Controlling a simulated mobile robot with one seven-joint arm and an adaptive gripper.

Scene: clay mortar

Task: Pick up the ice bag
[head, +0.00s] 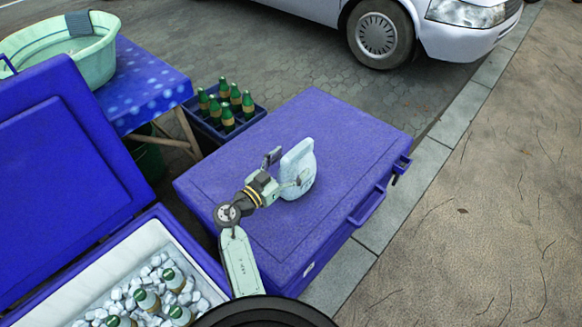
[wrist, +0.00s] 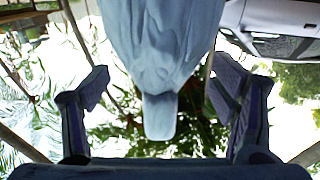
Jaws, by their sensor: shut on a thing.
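The ice bag (head: 302,160) is pale blue-white, with a wide body and a narrower end. In the head view it is upright over the closed blue cooler lid (head: 330,125); I cannot tell whether it touches the lid. My gripper (head: 284,170) is at its left side, with a finger showing on either side of it. In the wrist view the bag (wrist: 160,60) fills the upper middle between my two fingers (wrist: 165,95), its narrow end pointing down the picture. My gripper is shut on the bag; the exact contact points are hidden.
An open blue cooler (head: 40,165) with bottles among ice (head: 150,295) is at lower left. A crate of green bottles (head: 225,105) stands behind the closed cooler. A table (head: 145,85) bears a green basin (head: 95,60). A silver car (head: 450,30) is behind; the ground at right is clear.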

